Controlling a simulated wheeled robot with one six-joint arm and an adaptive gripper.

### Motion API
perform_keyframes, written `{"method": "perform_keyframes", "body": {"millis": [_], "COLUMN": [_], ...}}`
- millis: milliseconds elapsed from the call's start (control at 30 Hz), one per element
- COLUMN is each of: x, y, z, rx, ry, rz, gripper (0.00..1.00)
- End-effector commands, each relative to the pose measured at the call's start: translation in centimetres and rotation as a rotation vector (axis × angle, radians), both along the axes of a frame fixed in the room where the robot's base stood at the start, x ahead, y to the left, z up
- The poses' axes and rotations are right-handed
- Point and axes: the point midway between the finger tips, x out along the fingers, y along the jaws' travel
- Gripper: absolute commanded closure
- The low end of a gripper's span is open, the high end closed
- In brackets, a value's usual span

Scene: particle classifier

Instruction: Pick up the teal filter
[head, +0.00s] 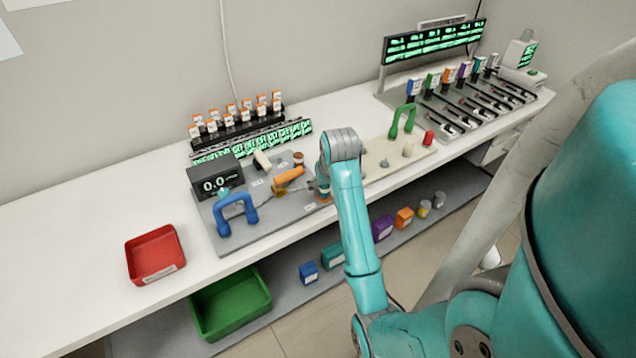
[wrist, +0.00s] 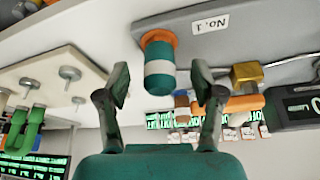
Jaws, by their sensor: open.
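The teal filter (wrist: 160,68) is a short cylinder with a white band, seen in the wrist view. It sits at an orange collar (wrist: 158,38) on a grey plate beside a label reading "No. 1". My gripper (wrist: 160,95) is open. Its two fingers stand to the left and right of the filter in the picture, with gaps on both sides and nothing held. In the head view my arm covers most of the gripper and the filter area.
A yellow block (wrist: 246,74) and an orange handle (head: 289,175) are close to the filter. A blue handle (head: 236,214) and a black display (head: 214,181) stand farther left on the grey plate. A red tray (head: 155,254) lies on the table, with clear white surface around it.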

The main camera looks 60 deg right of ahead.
Motion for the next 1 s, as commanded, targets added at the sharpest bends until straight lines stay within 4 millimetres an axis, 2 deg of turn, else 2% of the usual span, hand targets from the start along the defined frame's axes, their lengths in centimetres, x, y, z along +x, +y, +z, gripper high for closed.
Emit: {"method": "perform_keyframes", "body": {"millis": [267, 533, 1000], "x": [-0.15, -0.13, 0.30], "y": [0.03, 0.04, -0.14], "z": [-0.22, -0.21, 0.42], "rx": [0.000, 0.000, -0.002], "ry": [0.000, 0.000, -0.001], "rz": [0.000, 0.000, 0.001], "gripper": [0.33, 0.97, 0.98]}}
